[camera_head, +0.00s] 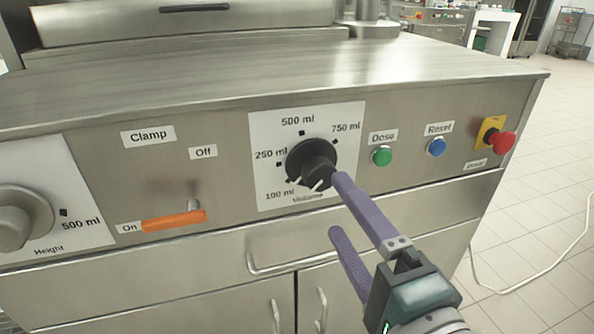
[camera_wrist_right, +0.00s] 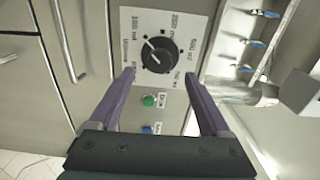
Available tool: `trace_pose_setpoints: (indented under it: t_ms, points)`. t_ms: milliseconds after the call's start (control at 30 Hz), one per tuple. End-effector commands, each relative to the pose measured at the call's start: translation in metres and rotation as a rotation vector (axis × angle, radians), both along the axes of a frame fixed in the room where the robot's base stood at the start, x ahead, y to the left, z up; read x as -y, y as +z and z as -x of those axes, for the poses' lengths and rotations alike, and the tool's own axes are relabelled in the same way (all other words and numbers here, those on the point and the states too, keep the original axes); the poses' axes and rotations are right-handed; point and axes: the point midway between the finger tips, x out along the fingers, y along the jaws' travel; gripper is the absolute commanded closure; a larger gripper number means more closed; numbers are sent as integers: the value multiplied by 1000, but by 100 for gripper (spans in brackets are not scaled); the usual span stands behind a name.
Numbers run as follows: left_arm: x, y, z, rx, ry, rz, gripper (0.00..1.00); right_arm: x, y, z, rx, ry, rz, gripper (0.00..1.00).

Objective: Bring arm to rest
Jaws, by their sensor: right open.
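My right gripper (camera_head: 338,205) is open and empty in front of the machine's panel, just below and right of the black volume knob (camera_head: 312,160). The upper purple finger overlaps the panel near the knob's lower right edge; I cannot tell if it touches. In the wrist view the knob (camera_wrist_right: 157,55) sits beyond and between the two open fingertips (camera_wrist_right: 158,76). The knob's white mark points down, near the 100 ml label. My left gripper is not in view.
The orange clamp lever (camera_head: 174,220) lies beside the On label. The height knob (camera_head: 14,215) is at far left. The green dose button (camera_head: 381,156), blue reset button (camera_head: 436,147) and red stop button (camera_head: 502,142) are right of the dial. A drawer handle (camera_head: 290,262) protrudes below. Tiled floor right is mostly clear.

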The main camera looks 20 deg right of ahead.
Motion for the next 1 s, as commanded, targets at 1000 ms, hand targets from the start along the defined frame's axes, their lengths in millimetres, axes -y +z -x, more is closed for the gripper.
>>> trace_pose_setpoints:
  t_ms: [1000]
  points:
    - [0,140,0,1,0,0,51,-57,116,64,-261,590,761,19]
